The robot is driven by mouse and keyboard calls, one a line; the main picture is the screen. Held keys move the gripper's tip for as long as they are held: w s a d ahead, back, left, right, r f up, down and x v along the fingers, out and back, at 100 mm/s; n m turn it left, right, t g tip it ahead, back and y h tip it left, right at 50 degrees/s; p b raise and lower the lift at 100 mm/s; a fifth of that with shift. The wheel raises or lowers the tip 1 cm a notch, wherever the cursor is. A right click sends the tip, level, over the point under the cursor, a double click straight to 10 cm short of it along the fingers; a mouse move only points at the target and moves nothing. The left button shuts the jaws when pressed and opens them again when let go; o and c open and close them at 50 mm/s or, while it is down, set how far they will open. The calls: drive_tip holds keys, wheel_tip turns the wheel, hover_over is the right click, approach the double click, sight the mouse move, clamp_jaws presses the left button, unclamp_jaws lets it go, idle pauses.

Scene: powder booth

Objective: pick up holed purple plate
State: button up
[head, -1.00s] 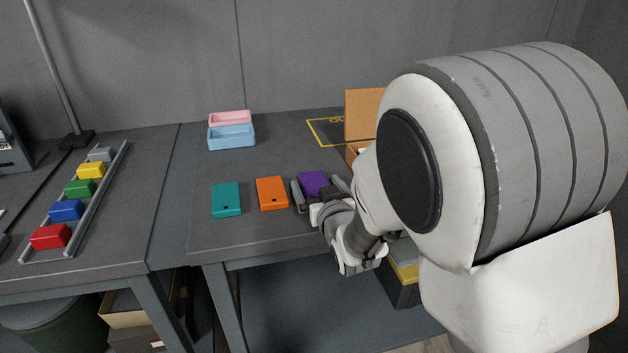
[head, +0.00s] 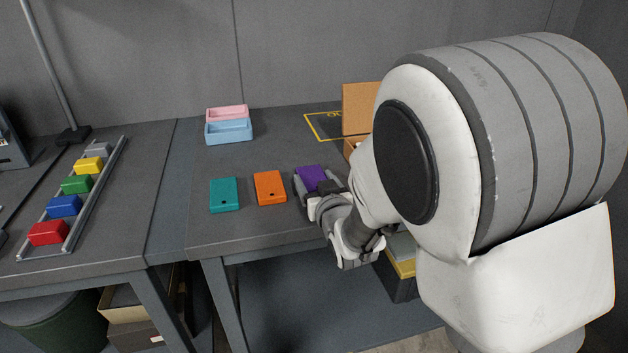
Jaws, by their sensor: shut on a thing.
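The purple plate (head: 311,177) is on the right part of the table, in line with the orange and teal plates. My gripper (head: 317,184) is at the purple plate, with its fingers shut on the plate's sides. The near part of the plate and any hole in it are hidden by my gripper. I cannot tell whether the plate touches the table.
An orange holed plate (head: 270,188) lies just left of my gripper, and a teal holed plate (head: 224,195) farther left. Blue (head: 229,132) and pink (head: 227,112) trays stand behind. A cardboard box (head: 360,108) is at the back right. A rail (head: 94,200) holds several coloured blocks.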

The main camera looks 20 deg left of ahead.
drive_tip(key=shift+r, duration=0.55)
drive_tip(key=r+p, duration=0.1)
drive_tip(key=r, duration=0.1)
drive_tip(key=d+r, duration=0.1)
drive_tip(key=r, duration=0.1)
drive_tip(key=shift+w+p, duration=0.2)
drive_tip(key=shift+p, duration=0.15)
drive_tip(key=w+d+r+p, duration=0.2)
drive_tip(key=d+r, duration=0.4)
drive_tip(key=d, duration=0.4)
drive_tip(key=shift+w+d, duration=0.15)
drive_tip(key=shift+w, duration=0.25)
